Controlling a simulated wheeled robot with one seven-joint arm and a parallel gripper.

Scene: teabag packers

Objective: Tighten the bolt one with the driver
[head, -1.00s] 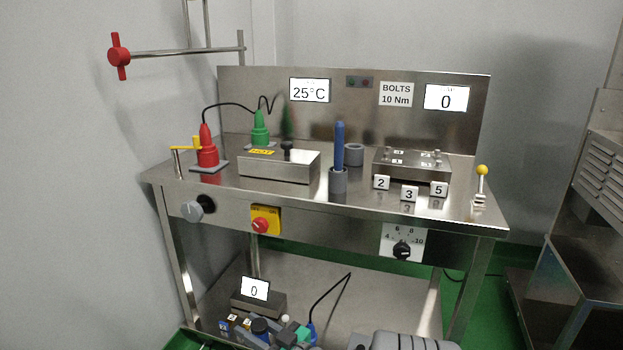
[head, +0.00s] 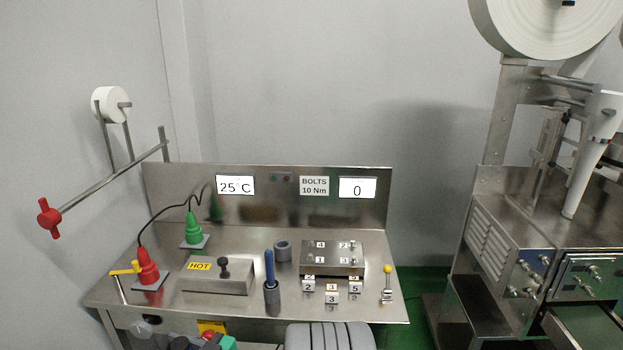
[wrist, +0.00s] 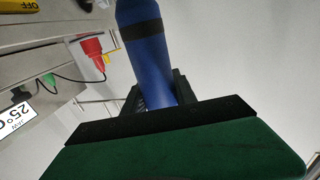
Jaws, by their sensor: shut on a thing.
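My gripper (wrist: 156,95) is shut on a blue cylinder (wrist: 143,55) with a dark band, whose far end runs out of the wrist view. I cannot tell whether it is the driver. In the head view a blue-handled tool (head: 270,268) stands upright in a grey holder (head: 272,297) on the bench. To its right is a steel block (head: 318,270) with several bolts and small number labels on top. The jaws are not clear in the head view.
The steel bench (head: 232,306) also carries a box marked HOT (head: 222,283), a red plug (head: 148,268), a green plug (head: 192,232) and number cubes (head: 331,297). A yellow-tipped lever (head: 387,284) stands at its right. A display (head: 357,188) reads 0. A machine (head: 520,250) stands farther right.

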